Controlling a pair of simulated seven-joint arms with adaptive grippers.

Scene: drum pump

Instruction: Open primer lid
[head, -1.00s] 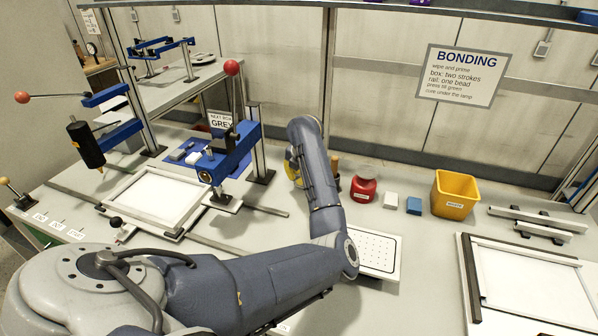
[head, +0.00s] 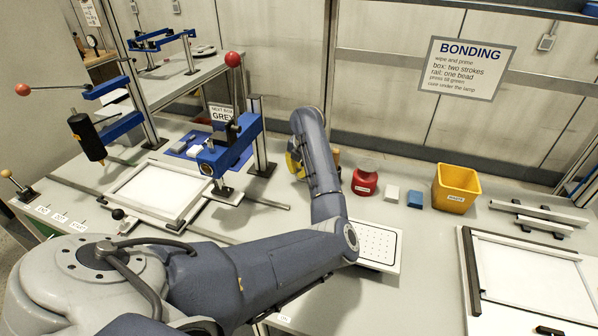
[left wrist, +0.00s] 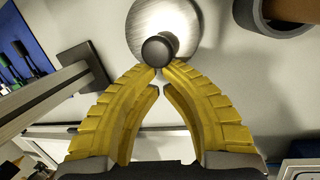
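A round brushed-metal lid (left wrist: 180,18) with a dark knob (left wrist: 159,48) shows at the top of the left wrist view. I take it for the primer lid. In the head view it is hidden behind my arm. My left gripper (left wrist: 161,76) has its yellow fingertips drawn close together at the near edge of the knob. Whether they grip the knob or only stand beside it, I cannot tell. In the head view the left gripper (head: 294,164) points down to the table, mostly covered by my forearm. My right gripper is not in view.
A red jar (head: 365,182), a white block (head: 392,194), a blue block (head: 413,200) and a yellow bin (head: 456,188) stand right of the arm. A blue press (head: 232,150) is at left. A dotted white plate (head: 377,246) lies near the elbow.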

